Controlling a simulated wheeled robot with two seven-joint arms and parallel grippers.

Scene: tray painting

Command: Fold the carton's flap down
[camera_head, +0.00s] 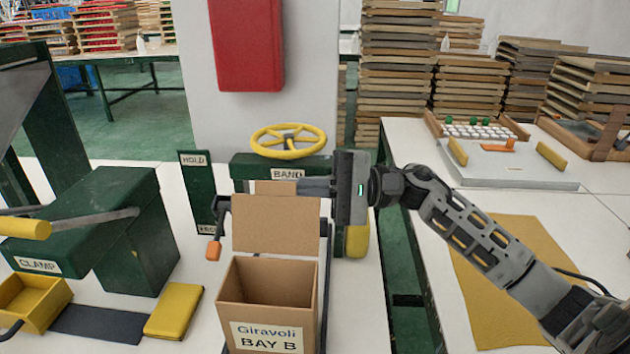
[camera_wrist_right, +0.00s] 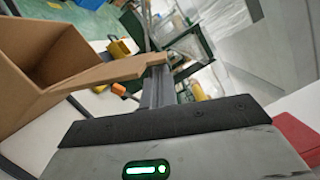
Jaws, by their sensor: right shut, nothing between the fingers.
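The brown carton (camera_head: 268,335) stands open at the top in the lower middle of the head view, with a "Giravoli BAY B" label on its front. Its flap (camera_head: 276,230) stands upright at the back edge, with a narrow tab (camera_head: 274,187) on top. My right gripper (camera_head: 303,187) is shut and empty, its fingers pointing left at the tab's height. In the right wrist view the fingers (camera_wrist_right: 156,88) lie close beside the flap's end (camera_wrist_right: 118,72); I cannot tell whether they touch. The open carton (camera_wrist_right: 45,40) is at left there. My left gripper is not in view.
A green press labelled BAND with a yellow handwheel (camera_head: 288,140) stands behind the carton. A green CLAMP machine (camera_head: 100,215) is at left, near a yellow bin (camera_head: 35,300) and a yellow block (camera_head: 174,310). A red box (camera_head: 246,45) hangs on the pillar. Another table is at right.

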